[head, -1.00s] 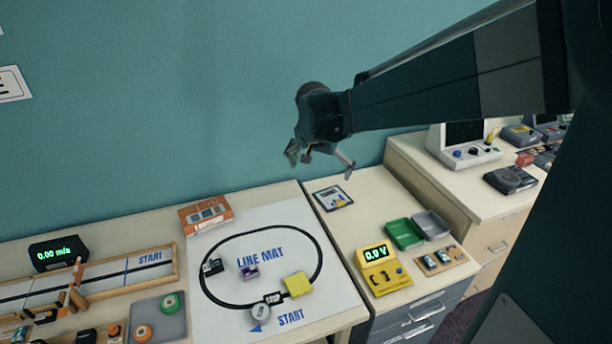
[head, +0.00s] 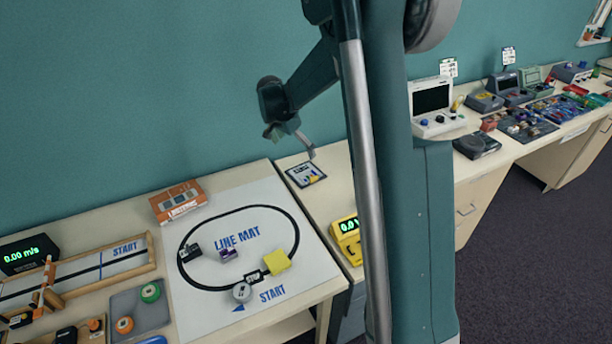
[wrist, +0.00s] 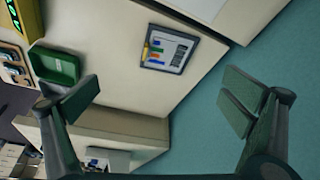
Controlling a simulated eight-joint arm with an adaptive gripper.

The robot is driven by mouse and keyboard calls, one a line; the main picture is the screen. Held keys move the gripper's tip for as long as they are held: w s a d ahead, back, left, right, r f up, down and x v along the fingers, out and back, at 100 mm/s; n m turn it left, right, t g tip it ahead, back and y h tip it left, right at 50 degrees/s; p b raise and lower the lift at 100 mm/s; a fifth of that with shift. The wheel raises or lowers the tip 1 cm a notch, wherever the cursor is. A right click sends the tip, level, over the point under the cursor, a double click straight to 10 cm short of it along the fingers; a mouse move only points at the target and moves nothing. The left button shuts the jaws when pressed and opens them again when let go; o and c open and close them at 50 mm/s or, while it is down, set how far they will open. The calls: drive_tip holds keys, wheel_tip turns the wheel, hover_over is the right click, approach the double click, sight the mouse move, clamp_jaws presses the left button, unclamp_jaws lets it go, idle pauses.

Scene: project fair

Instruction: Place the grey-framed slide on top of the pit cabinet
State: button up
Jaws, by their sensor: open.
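The slide is a flat card (head: 305,174) with a dark grey frame, a white face, print and coloured bars. It lies flat near the back left of the drawer cabinet's cream top (head: 325,208), which I take as the pit cabinet. The card (wrist: 170,48) shows whole in the wrist view, on the cabinet top (wrist: 110,62). My gripper (head: 291,143) is open and empty, above and behind the card, near the wall, and apart from it. In the wrist view my gripper's (wrist: 160,100) fingers are spread wide with nothing between them.
A line mat (head: 205,308) covers the table to the left, with an orange box (head: 180,201) behind it. A yellow meter (head: 347,238) and a green tray (wrist: 54,66) share the cabinet top. My arm hides much of that top in the head view.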

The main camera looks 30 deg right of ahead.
sight(308, 172)
drive_tip(key=w+d+f+m, duration=0.1)
drive_tip(key=w+f, duration=0.1)
drive_tip(key=f, duration=0.1)
drive_tip(key=w+d+f+m, duration=0.1)
drive_tip(key=w+d+f, duration=0.1)
drive_tip(key=f, duration=0.2)
drive_tip(key=w+d+f+m+g, duration=0.1)
drive_tip(key=w+f, duration=0.1)
drive_tip(key=f, duration=0.1)
drive_tip(key=shift+d+f+h, duration=0.3)
drive_tip(key=shift+f, duration=0.1)
drive_tip(key=shift+x, duration=1.3)
drive_tip(key=shift+s+f, duration=0.1)
drive_tip(key=shift+s, duration=0.05)
drive_tip(key=shift+b+x, duration=0.95)
drive_tip(key=shift+x, duration=1.55)
drive_tip(key=shift+s, duration=0.2)
drive_tip(key=shift+c, duration=0.2)
drive_tip(key=c, duration=1)
